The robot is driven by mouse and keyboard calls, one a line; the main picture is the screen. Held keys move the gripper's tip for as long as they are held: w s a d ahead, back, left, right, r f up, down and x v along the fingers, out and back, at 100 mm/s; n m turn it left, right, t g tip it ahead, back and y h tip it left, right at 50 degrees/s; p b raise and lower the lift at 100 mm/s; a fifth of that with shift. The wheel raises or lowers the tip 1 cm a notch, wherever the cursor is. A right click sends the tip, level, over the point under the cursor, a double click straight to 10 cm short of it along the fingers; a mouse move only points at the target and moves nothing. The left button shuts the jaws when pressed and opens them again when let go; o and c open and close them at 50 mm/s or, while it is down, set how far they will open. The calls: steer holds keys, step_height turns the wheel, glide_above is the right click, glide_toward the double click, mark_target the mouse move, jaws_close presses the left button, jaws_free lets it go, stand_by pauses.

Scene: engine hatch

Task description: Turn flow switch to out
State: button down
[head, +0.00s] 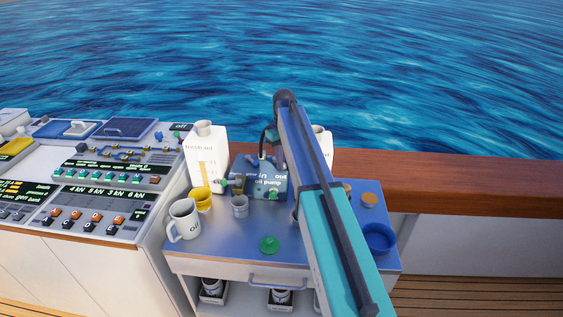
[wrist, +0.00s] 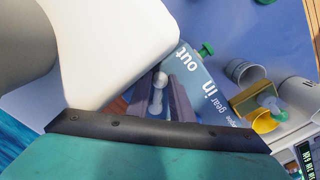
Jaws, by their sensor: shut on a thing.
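The oil pump (head: 268,188) is a blue box on the blue table top, with a black hose at its back. In the wrist view its face (wrist: 196,82) carries the words "out", "in", "gear" and "engine". The flow switch (wrist: 158,82) is a small grey lever with a rounded end beside the "in" and "out" words. My gripper (wrist: 162,98) has its two dark fingers shut on this lever. Which word the lever points to I cannot tell. In the head view my arm partly covers the pump and the fingers are hard to make out.
A white fresh oil carton (head: 206,160) stands left of the pump. A yellow cup (head: 202,199), a grey cup (head: 240,206) and a white mug (head: 184,220) stand nearby. A green cap (head: 269,244) lies in front. A blue bowl (head: 379,238) is at right.

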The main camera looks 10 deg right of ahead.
steer(key=shift+w+d+n, duration=0.15)
steer(key=shift+d+n, duration=0.05)
steer(key=shift+n, duration=0.2)
steer(key=c, duration=1.6)
jaws_free()
steer(key=shift+o, duration=0.2)
step_height(320, 180, up, 14)
steer(key=b, duration=0.2)
steer(key=shift+b, duration=0.4)
